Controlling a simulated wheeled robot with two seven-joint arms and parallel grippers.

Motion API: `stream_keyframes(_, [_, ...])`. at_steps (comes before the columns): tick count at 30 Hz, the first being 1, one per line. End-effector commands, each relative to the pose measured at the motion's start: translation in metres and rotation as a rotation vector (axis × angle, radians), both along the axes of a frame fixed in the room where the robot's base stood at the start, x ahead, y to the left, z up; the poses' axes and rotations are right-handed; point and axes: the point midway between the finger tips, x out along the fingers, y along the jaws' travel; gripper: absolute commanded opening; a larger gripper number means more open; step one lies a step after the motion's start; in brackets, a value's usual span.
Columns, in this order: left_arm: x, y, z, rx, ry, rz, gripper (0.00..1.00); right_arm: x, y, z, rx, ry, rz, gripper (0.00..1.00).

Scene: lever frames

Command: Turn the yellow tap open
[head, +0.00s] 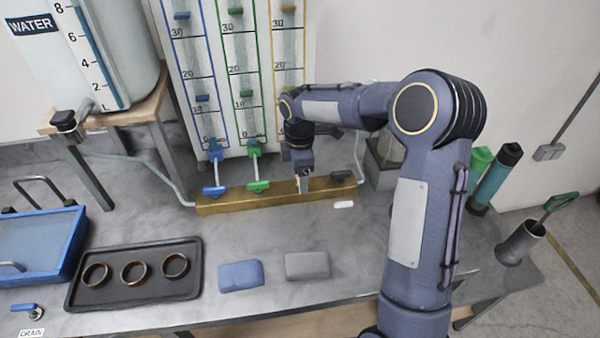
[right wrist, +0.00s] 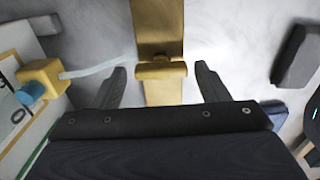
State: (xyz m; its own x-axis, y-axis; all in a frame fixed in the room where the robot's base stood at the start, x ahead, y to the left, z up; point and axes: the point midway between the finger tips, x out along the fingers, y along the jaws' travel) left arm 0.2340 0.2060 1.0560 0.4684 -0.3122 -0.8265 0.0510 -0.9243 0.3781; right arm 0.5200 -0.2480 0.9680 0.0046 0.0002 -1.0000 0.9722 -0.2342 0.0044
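The brass bar (head: 235,201) carries a blue tap (head: 214,190) and a green tap (head: 257,186). My right gripper (head: 303,186) points down over the bar, right of the green tap, and hides the yellow tap in the head view. In the right wrist view, the yellow tap's handle (right wrist: 160,70) lies crosswise over the bar. My right gripper (right wrist: 164,84) is open, with one finger on each side of the handle and visible gaps between. My left gripper is out of view.
Behind the bar stands a gauge panel (head: 203,118) with coloured columns. A dark handle (head: 341,175) sits at the bar's right end. A blue sponge (head: 241,274), a grey sponge (head: 307,265) and a dark tray of rings (head: 190,283) lie in front.

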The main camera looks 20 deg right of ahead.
Motion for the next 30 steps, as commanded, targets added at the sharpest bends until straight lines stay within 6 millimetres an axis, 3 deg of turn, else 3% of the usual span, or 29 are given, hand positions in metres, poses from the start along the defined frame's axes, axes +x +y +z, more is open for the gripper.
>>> stream_keyframes(11, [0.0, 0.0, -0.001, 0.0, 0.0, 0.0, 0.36, 0.0, 0.0, 0.002, 0.0, 0.002, -0.002, 0.75])
stream_keyframes(24, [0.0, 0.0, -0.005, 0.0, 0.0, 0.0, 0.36, 0.0, 0.0, 0.068, 0.0, 0.0, -0.001, 0.75])
stream_keyframes(30, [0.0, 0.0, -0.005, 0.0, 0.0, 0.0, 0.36, 0.0, 0.0, 0.078, 0.0, 0.002, -0.001, 0.75])
